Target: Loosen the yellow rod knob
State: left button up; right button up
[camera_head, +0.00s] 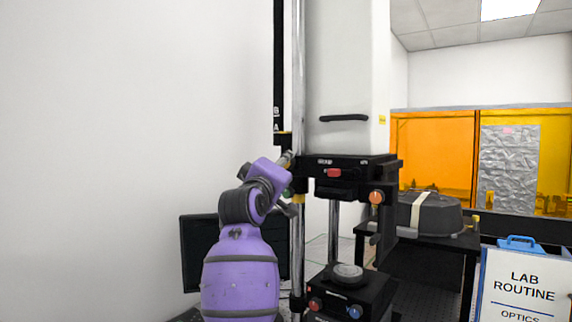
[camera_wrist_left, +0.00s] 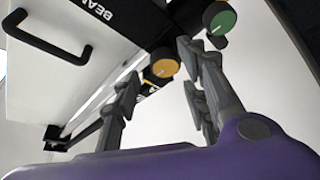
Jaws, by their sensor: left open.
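The yellow knob (camera_wrist_left: 165,63) shows in the left wrist view below the black head of the instrument. A yellow piece, which looks like the same knob (camera_head: 299,199), shows at the chrome rod in the head view. My left gripper (camera_wrist_left: 160,64) is open and empty. Its fingertips appear on either side of the yellow knob in the wrist view, with no clear contact; I cannot tell the depth gap. In the head view my left gripper (camera_head: 291,183) is beside the rod, partly hidden by its purple wrist. My right gripper is not in view.
A green knob (camera_wrist_left: 220,19) sits close to the yellow one. The black instrument head (camera_head: 350,170) carries a red knob (camera_head: 334,173) and an orange knob (camera_head: 376,197). A black stage (camera_head: 348,292) stands below. A dark monitor (camera_head: 199,256) is behind my arm.

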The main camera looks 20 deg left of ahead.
pick_arm(q)
jog(key=x, duration=0.3)
jog(key=shift+w+r, duration=0.1)
jog(key=shift+w, duration=0.1)
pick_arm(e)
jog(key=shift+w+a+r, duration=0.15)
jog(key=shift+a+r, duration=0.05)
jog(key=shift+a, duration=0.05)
pick_arm(q)
jog(key=shift+a, duration=0.1)
jog(key=c, duration=1)
jog(key=shift+o, duration=0.2)
jog(key=shift+r, duration=0.1)
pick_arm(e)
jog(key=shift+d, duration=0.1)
